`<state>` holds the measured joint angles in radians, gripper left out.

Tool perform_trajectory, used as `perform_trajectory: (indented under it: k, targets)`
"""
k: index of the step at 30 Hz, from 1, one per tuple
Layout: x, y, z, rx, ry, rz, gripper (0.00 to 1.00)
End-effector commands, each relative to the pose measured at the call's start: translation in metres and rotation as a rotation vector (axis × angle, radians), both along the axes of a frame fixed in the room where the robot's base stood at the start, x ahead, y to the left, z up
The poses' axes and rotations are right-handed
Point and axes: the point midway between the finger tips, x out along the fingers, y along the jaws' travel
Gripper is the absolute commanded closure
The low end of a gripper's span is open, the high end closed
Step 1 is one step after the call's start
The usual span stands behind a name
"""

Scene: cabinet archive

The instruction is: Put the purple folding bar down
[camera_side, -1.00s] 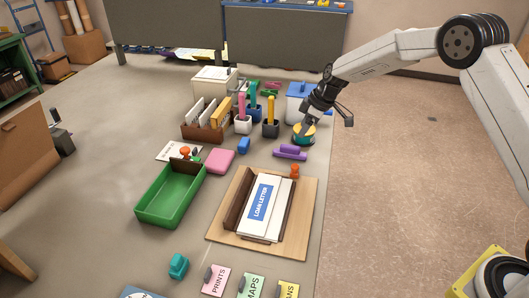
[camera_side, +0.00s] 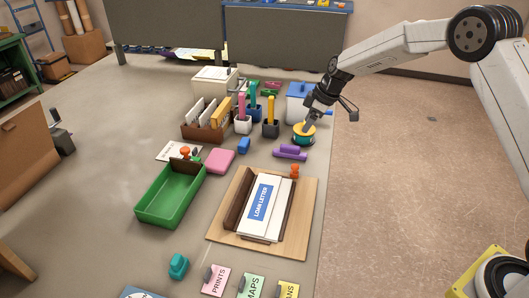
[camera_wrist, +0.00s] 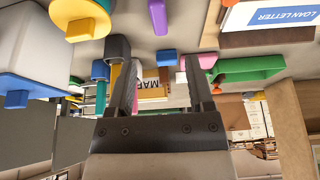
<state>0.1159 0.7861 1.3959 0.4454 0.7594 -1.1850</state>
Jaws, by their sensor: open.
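The purple folding bar (camera_side: 290,152) lies on the table, behind the wooden board and in front of the pen cups. It looks like a shorter piece on a longer strip. In the wrist view the purple bar (camera_wrist: 158,15) shows at the top edge, partly cut off and clear of the fingers. My gripper (camera_side: 330,111) is open and empty, over the yellow and teal round item, to the right of and beyond the bar. In the wrist view my gripper (camera_wrist: 160,66) shows two spread fingers with nothing held between them.
The yellow and teal round item (camera_side: 303,136) stands close under one finger. Pen cups (camera_side: 271,130), a blue-lidded box (camera_side: 295,108) and a file holder (camera_side: 205,133) stand behind. A green tray (camera_side: 155,212) and the wooden board (camera_side: 228,235) lie in front. An orange piece (camera_side: 295,172) sits near the bar.

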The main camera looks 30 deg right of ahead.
Motion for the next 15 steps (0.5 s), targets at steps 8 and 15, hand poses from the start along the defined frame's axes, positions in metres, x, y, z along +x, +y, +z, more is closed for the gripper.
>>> perform_trajectory:
  k: [8, 15]
  targets:
    - [-0.034, 0.004, 0.008, -0.019, 0.044, -0.110, 0.33]
    - [-0.095, 0.008, 0.016, -0.047, 0.096, -0.287, 0.33]
